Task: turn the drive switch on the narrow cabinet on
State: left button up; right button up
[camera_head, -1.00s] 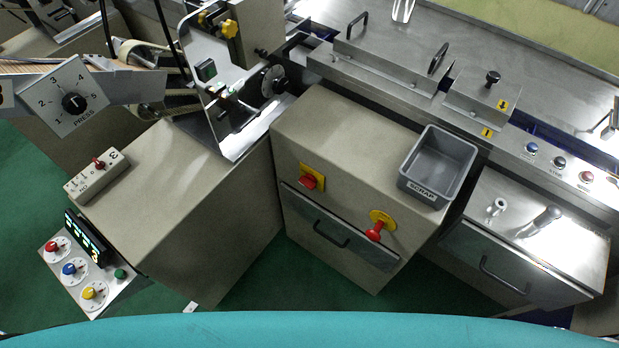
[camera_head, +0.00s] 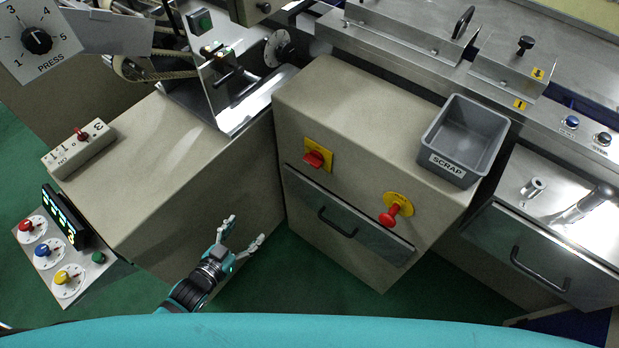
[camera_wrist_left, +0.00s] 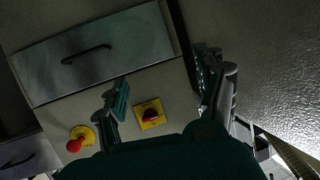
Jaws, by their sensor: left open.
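The narrow cabinet (camera_head: 350,110) stands in the middle of the head view, with a drawer in its front. A red rotary switch on a square yellow plate (camera_head: 317,156) is on its front face, above the drawer. My right gripper is not in view.
A red knob on a round yellow plate (camera_head: 393,212) is right of the switch. A grey scrap bin (camera_head: 452,168) sits on the cabinet top. A wider cabinet (camera_head: 180,170) stands at left, with a red-levered box (camera_head: 78,148) on top. Green floor is free in front.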

pick_arm(q)
jog(key=d+r+m+t+h+b, duration=0.2)
jog(key=d+r+h, duration=0.4)
jog(key=r, duration=0.6)
jog(key=y, duration=0.1)
send_near(310, 164)
jog(key=x, duration=1)
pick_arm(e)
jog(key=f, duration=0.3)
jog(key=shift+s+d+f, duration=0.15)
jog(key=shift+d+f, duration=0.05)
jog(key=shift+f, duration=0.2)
pick_arm(q)
jog(key=c, duration=1.2)
jog(key=shift+o, duration=0.2)
